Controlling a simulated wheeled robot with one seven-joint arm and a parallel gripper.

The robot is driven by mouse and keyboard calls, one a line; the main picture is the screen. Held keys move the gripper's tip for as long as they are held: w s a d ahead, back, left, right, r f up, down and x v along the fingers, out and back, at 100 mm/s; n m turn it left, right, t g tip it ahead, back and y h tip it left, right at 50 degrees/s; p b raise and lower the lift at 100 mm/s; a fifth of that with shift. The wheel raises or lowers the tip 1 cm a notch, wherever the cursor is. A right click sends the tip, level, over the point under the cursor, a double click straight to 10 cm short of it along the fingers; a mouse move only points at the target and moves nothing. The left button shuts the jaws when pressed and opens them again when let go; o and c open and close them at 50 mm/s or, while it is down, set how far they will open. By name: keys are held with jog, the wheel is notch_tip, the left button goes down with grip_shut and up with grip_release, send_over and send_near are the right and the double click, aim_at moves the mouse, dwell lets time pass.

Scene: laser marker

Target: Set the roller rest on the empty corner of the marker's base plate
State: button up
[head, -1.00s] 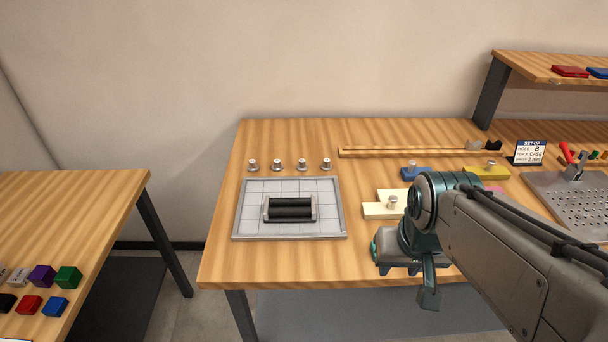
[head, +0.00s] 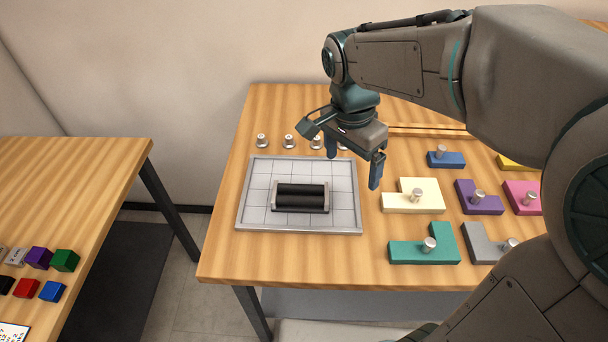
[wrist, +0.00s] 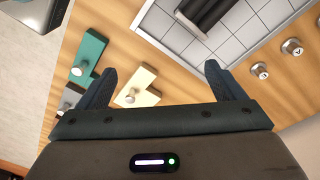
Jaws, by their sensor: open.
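The roller rest (head: 300,197), two black rollers in a light frame, sits near the middle of a grey gridded plate (head: 256,222) with a raised rim. I cannot tell whether this is the marker's base plate. The rest shows partly at the top of the wrist view (wrist: 208,12), cut off by the edge. My gripper (head: 354,162) is open and empty, above the table at the plate's right side, apart from the rest. Its two spread fingers show in the wrist view (wrist: 160,85).
Right of the plate lie knobbed blocks: cream (head: 400,201), teal (head: 405,254), purple (head: 468,205), blue (head: 447,161) and others. Small metal knobs (head: 289,141) stand behind the plate. A side table at left (head: 80,170) holds coloured cubes. Bare wood lies before the plate.

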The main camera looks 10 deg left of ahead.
jog(key=w+a+m+h, duration=0.25)
jog(key=a+m, duration=0.25)
jog(key=a, duration=0.4)
jog(key=m, duration=0.3)
send_near(296, 191)
jog(key=shift+m+h, duration=0.3)
jog(key=shift+h, duration=0.15)
jog(key=x, duration=0.4)
jog(key=shift+s+a+f, duration=0.1)
jog(key=shift+a+f, duration=0.05)
jog(key=shift+f, duration=0.05)
jog(key=x, duration=0.5)
jog(key=shift+s+f+p, duration=0.15)
jog(key=shift+s+p, duration=0.05)
jog(key=shift+p, duration=0.15)
jog(key=c, duration=1.6)
jog(key=shift+r, duration=0.2)
